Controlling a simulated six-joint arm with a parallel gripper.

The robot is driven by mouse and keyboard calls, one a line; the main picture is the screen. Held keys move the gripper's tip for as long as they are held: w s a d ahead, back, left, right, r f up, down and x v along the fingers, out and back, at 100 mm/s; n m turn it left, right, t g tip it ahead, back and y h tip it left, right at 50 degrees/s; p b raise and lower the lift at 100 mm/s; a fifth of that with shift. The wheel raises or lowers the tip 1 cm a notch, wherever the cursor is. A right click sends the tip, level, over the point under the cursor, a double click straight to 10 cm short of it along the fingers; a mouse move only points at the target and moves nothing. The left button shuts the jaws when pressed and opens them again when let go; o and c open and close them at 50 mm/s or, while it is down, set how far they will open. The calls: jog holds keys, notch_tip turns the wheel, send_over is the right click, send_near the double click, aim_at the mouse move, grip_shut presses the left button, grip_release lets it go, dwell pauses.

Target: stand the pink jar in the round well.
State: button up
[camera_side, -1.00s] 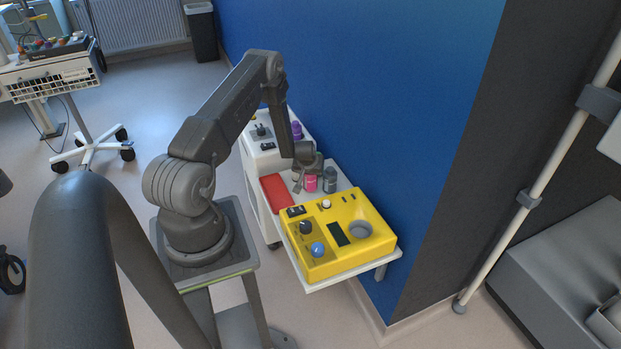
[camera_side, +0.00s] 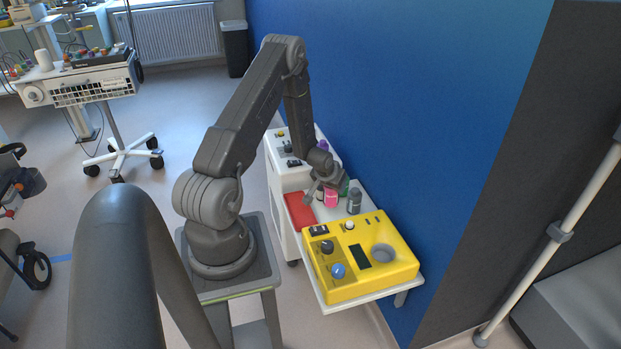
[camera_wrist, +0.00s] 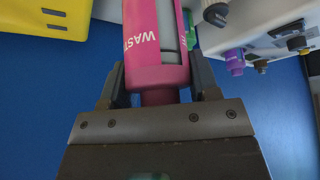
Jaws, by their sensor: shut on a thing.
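The pink jar (camera_side: 331,200) is at the shelf, behind the yellow box (camera_side: 345,288). My gripper (camera_side: 325,187) is over it from above. In the wrist view the jar (camera_wrist: 156,40), with a white-lettered label, sits between both fingers of my gripper (camera_wrist: 160,82), which is shut on it near its darker narrow end. I cannot tell whether the jar's base touches the shelf. The round well (camera_side: 383,254) is a grey ring in the right part of the yellow box's top and looks empty.
A dark grey jar (camera_side: 354,201) stands close on the right of the pink jar. A red flat object (camera_side: 299,212) lies on its left. A green item (camera_side: 344,187) is just behind. Knobs, including a blue one (camera_side: 338,271), rise from the box. The blue wall (camera_side: 430,120) is close behind.

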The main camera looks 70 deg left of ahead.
jog(key=w+d+m+t+h, duration=0.1)
jog(key=w+d+m+h, duration=0.3)
jog(key=d, duration=0.7)
jog(key=w+d+m+t+y, duration=0.15)
jog(key=w+d, duration=0.35)
jog(key=d, duration=0.6)
jog(key=shift+m+g+h, duration=0.25)
jog(key=shift+m+g, duration=0.2)
jog(key=shift+d+f, duration=0.1)
jog(key=shift+f, duration=2.4)
jog(key=shift+f, duration=0.65)
jog(key=o, duration=0.7)
jog(key=shift+r, duration=0.1)
jog(key=shift+v, duration=5.45)
